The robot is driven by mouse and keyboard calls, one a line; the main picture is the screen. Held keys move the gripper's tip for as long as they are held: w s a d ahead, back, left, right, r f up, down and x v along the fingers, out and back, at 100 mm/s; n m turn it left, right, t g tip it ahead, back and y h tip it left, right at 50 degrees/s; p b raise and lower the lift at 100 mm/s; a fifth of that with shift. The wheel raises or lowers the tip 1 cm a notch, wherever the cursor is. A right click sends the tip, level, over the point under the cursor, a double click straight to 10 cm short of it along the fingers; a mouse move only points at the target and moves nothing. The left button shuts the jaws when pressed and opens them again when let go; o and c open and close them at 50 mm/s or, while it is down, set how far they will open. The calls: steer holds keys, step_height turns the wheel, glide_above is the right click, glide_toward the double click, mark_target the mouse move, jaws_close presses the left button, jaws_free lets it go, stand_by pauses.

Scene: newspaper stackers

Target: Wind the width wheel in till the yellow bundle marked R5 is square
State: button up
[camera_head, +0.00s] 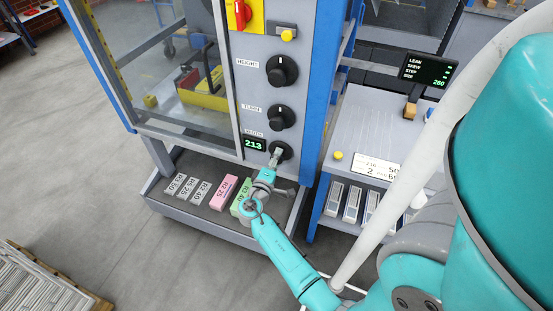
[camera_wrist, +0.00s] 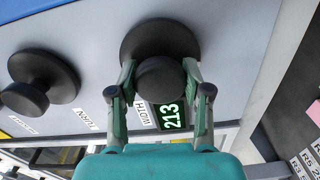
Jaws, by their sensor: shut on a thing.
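The width wheel (camera_head: 284,149) is the lowest of three black wheels on the grey panel. In the wrist view its dark disc and round knob (camera_wrist: 161,78) fill the top middle. My gripper (camera_wrist: 160,88) has one finger on each side of the knob and is shut on it. The width display (camera_head: 254,143) beside it reads 213, also in the wrist view (camera_wrist: 171,116). Behind the clear guard, a yellow block (camera_head: 204,96) lies beside a red one (camera_head: 188,80). I cannot read an R5 mark on the yellow block or tell whether it is square.
The turn wheel (camera_head: 281,117) and height wheel (camera_head: 281,71) sit above. Below is a tray (camera_head: 213,226) with grey, pink and green marked blocks. On the right, a black screen (camera_head: 427,71) lists lean, skew, step and size, showing 260. Open floor lies left.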

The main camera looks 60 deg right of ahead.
steer(key=m, duration=0.6)
steer(key=shift+m, duration=0.3)
stand_by(0.4)
steer(key=o, duration=1.2)
steer(key=shift+a, duration=0.1)
steer(key=a, duration=0.8)
steer(key=s+a, duration=0.1)
steer(key=a, duration=0.2)
steer(key=shift+a, duration=0.4)
